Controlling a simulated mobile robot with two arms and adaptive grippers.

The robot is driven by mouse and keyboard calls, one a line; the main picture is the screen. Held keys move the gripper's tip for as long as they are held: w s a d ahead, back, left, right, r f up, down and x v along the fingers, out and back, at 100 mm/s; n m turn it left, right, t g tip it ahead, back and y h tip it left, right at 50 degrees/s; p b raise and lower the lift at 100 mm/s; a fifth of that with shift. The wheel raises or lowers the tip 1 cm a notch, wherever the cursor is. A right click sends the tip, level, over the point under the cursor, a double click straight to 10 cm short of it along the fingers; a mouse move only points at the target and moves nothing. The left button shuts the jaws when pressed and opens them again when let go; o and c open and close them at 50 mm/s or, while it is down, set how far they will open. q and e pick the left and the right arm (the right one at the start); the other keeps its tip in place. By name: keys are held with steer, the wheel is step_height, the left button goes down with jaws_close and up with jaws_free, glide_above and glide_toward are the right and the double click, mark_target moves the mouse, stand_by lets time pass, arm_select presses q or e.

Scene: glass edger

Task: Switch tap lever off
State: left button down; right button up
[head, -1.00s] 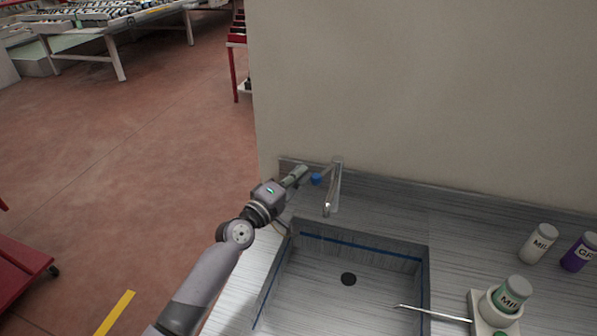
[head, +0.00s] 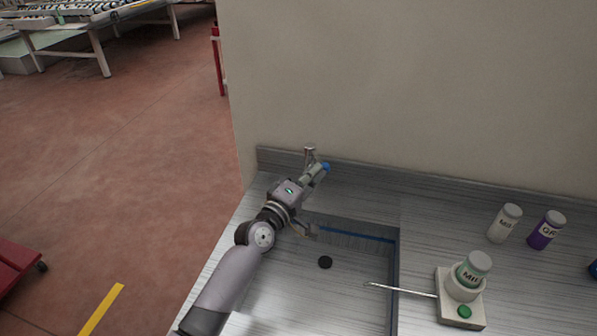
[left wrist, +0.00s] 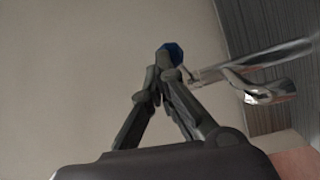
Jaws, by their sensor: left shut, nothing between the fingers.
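The chrome tap (head: 310,154) stands at the back edge of the sink counter, partly hidden by my left gripper. Its lever's blue tip (head: 326,166) shows just right of the tap top. My left gripper (head: 318,172) is shut and empty, with its fingertips at the blue tip. In the left wrist view, the closed fingertips (left wrist: 160,76) overlap the lower edge of the blue tip (left wrist: 172,53); whether they touch is unclear. The chrome tap (left wrist: 264,88) lies to the right there. My right gripper is out of view.
The sink basin with a dark drain (head: 325,262) lies below my left arm. To the right are a white device (head: 447,280) with a jar, a thin metal rod (head: 400,290), a white bottle (head: 505,222) and a purple bottle (head: 546,229). A wall (head: 400,90) rises behind.

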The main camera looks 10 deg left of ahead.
arm_select(q)
steer(key=shift+w+d, duration=0.2)
steer(key=shift+d, duration=0.5)
steer(key=shift+w+d, duration=0.2)
steer(key=shift+d, duration=0.45)
